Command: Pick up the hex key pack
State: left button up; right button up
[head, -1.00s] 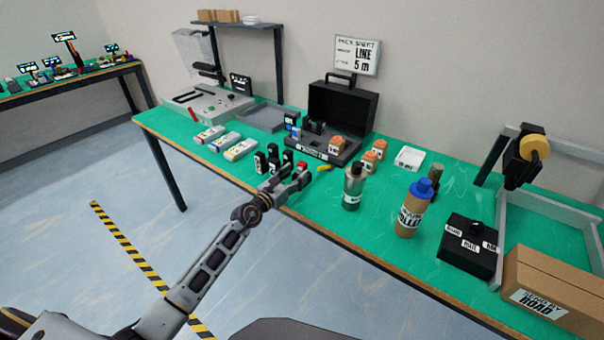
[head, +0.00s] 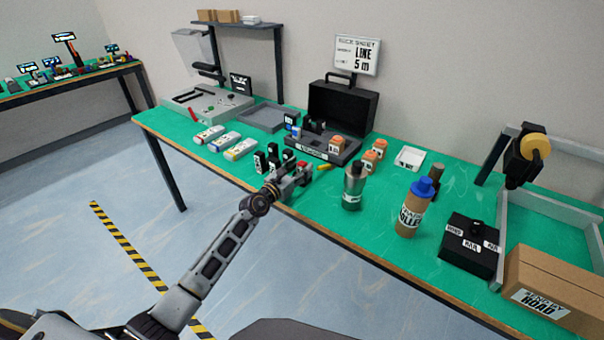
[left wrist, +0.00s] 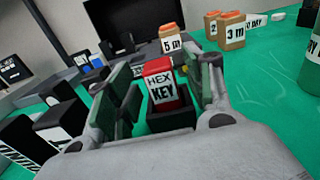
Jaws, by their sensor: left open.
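The hex key pack (left wrist: 162,88) is a small red pack with a white "HEX KEY" label, standing upright in a black holder (left wrist: 170,119) in the left wrist view. In the head view its red top (head: 302,164) shows just beyond my left gripper (head: 294,177). My left gripper also shows in the left wrist view (left wrist: 165,85), open, with one finger on each side of the pack. I cannot tell whether either finger touches it. My right gripper is not in view.
Black packs (head: 272,152) stand close left of the gripper. An open black case (head: 342,106) lies behind, with orange-topped boxes (head: 374,155) beside it. The green table's (head: 322,222) front edge is clear.

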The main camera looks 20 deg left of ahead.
pick_arm(q)
jog(key=shift+x, duration=0.75)
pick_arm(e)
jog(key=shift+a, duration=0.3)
pick_arm(q)
jog(key=c, duration=1.1)
jog(key=shift+c, duration=0.2)
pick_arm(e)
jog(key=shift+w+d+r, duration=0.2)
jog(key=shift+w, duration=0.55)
pick_arm(q)
jog(key=shift+r, duration=0.4)
jog(key=shift+r+p, duration=2.25)
jog(key=shift+r, duration=2.4)
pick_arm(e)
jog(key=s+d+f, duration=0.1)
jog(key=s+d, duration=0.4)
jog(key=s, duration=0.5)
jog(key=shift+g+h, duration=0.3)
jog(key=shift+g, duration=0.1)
